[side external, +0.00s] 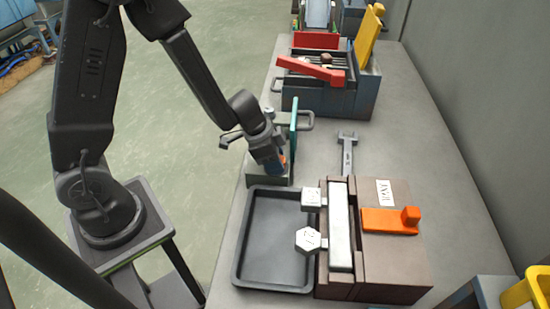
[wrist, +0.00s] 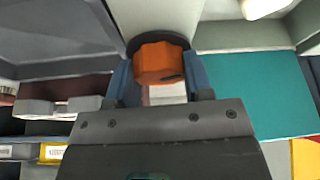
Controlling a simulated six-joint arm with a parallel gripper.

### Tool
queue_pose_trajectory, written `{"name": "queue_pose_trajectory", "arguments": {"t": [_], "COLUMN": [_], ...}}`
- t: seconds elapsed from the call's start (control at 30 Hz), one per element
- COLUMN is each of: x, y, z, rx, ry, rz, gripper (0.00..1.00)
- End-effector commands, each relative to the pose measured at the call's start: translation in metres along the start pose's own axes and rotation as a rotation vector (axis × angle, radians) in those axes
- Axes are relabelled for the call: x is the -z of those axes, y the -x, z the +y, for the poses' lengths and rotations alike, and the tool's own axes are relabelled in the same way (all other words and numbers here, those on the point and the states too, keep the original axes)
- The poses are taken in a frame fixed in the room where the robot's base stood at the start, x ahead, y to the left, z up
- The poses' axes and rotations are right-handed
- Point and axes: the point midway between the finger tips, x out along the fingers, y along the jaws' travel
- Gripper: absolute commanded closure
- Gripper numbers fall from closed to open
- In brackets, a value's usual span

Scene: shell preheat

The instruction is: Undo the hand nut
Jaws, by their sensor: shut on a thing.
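The hand nut is an orange, lobed knob (wrist: 158,62) in the middle of the wrist view. My gripper (wrist: 160,80) is shut on it, with one blue finger on each side. In the side external view my gripper (side external: 276,166) points down beside a teal panel (side external: 294,128), above a small grey fixture (side external: 262,181), and only a sliver of the orange nut (side external: 284,161) shows. The teal panel also fills the right of the wrist view (wrist: 250,85). The nut's thread and seat are hidden.
A black tray (side external: 238,245) lies in front of the fixture. A brown box (side external: 395,272) with an orange handle (side external: 390,220) and hexagonal tags stands right of it. A wrench (side external: 347,150) lies behind. A blue-grey box (side external: 345,98) with a red bar stands farther back.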

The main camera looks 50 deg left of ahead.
Motion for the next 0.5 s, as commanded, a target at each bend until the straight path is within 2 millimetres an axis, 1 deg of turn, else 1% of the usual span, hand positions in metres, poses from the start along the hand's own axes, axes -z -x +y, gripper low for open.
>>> {"name": "queue_pose_trajectory", "arguments": {"t": [0.2,0.5], "x": [0.0005,0.0003], "y": [0.0002,0.0002], "z": [0.0015,0.0015], "rx": [0.042,0.083], "ry": [0.102,0.201], "rz": [0.0,0.0], "gripper": [0.77,0.77]}}
